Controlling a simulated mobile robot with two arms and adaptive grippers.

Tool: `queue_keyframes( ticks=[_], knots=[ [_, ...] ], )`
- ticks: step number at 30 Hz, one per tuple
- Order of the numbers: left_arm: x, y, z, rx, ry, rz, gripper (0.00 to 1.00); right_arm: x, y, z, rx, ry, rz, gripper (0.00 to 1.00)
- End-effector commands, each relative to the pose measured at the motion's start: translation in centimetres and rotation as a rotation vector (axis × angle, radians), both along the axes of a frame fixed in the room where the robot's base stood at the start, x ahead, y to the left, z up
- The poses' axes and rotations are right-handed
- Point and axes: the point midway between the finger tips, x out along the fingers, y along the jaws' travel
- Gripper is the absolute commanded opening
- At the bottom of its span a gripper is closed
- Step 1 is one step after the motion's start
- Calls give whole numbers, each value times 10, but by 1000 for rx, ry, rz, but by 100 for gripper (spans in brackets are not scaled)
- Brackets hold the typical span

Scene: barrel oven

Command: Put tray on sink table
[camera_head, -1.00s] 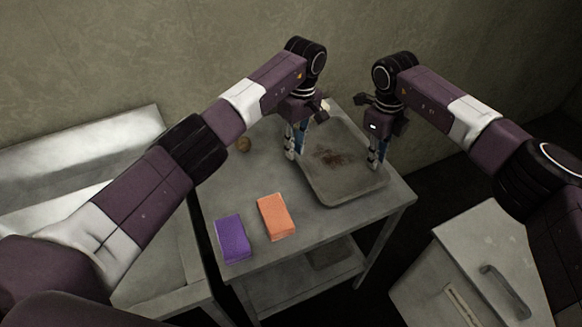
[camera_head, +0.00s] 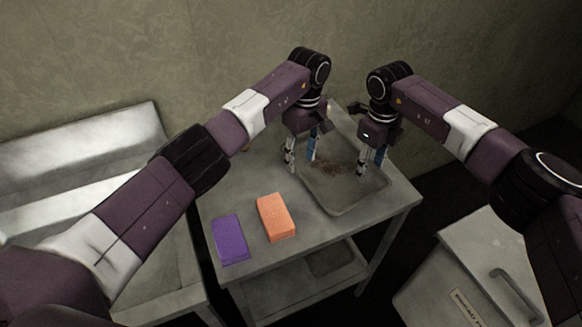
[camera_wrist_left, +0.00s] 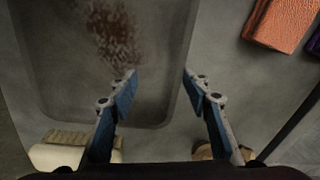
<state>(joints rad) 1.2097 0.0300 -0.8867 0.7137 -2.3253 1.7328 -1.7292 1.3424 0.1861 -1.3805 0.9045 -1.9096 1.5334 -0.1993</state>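The grey metal tray (camera_head: 345,205), with a brown stain inside, lies flat on a small metal table (camera_head: 222,190). It also shows in the left wrist view (camera_wrist_left: 60,65). My left gripper (camera_head: 301,153) is open at the tray's left side. In the left wrist view its fingertips (camera_wrist_left: 160,73) sit apart on either side of the tray's rim, with no visible grip. My right gripper (camera_head: 371,160) appears open at the tray's right side, its fingers apart near the rim. The sink table (camera_head: 145,270) stands to the left, partly hidden behind my left arm.
An orange sponge (camera_head: 276,217) and a purple sponge (camera_head: 230,240) lie on the small table's near left. A cream brush-like object (camera_wrist_left: 72,150) and a brownish object (camera_wrist_left: 205,152) lie close to the tray. A grey bin with a handle (camera_head: 475,270) stands at right.

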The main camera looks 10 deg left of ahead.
Motion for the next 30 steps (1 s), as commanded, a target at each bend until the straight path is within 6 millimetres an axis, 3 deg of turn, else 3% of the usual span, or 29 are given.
queue_keyframes(
  ticks=[1,2,3,10,21,26,30],
  knots=[
    [1,-12,3,-23,-10,-11,33,-4,14,1,23,4,20,33],
    [1,-12,3,-22,-11,-11,33,-4,14,1,22,3,20,33],
    [1,-12,3,-22,-11,-12,47,-4,14,1,22,3,20,33],
    [1,-11,3,-21,-9,-12,73,-4,14,1,20,5,19,33],
    [1,-8,7,-14,-8,-8,73,-3,10,1,14,5,14,33],
    [3,-6,31,-10,-10,-6,73,-3,9,1,13,5,12,33],
    [4,-5,62,-5,-8,-4,73,-3,8,1,10,5,9,33]
  ],
)
